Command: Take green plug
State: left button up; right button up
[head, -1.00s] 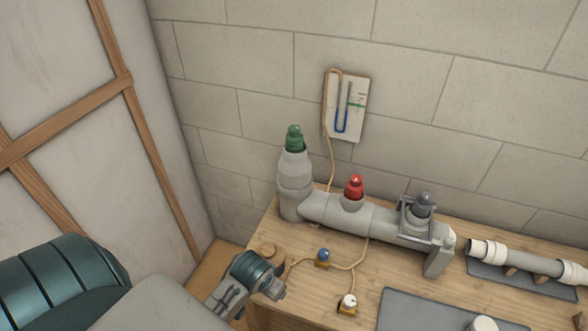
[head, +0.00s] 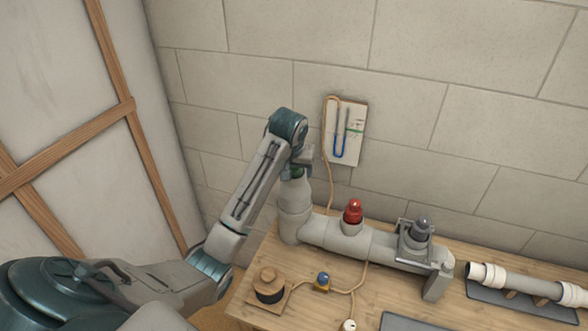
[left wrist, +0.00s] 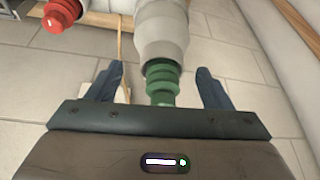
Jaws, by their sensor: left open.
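The green plug (head: 296,172) sits in the top of the upright grey pipe end (head: 294,199) at the left of the pipe assembly. In the head view it is mostly hidden behind my left gripper (head: 300,162). In the left wrist view the green plug (left wrist: 162,82) stands between the two spread dark fingers of my left gripper (left wrist: 160,88). Gaps show on both sides, so the fingers do not touch it. My right gripper is in neither view.
A red plug (head: 353,211) and a grey plug (head: 421,229) with a bracket sit further right on the pipe. A gauge board (head: 345,131) hangs on the wall behind. A black-and-wood spool (head: 269,285), a small blue-topped piece (head: 323,281) and cord lie on the bench.

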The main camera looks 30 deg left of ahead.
pick_arm(q)
notch_tip(320, 180, up, 6)
jog(key=w+a+n, duration=0.1)
jog(key=w+a, duration=0.1)
jog(key=b, duration=0.2)
send_over(294, 170)
notch_tip(294, 170, down, 4)
jog(key=shift+a+f, duration=0.15)
jog(key=shift+f, duration=0.05)
jog(key=p+x, duration=0.3)
jog(key=x, duration=0.1)
jog(key=shift+f+p, duration=0.35)
jog(key=shift+f, duration=0.05)
jog(key=shift+w+a+f, duration=0.1)
jog(key=shift+w+f, duration=0.05)
jog(key=shift+f, duration=0.25)
jog(key=shift+c, duration=0.2)
jog(key=shift+r, duration=0.1)
jog(key=c, duration=1.4)
jog(key=shift+o, duration=0.2)
jog(key=shift+w+a+r, duration=0.1)
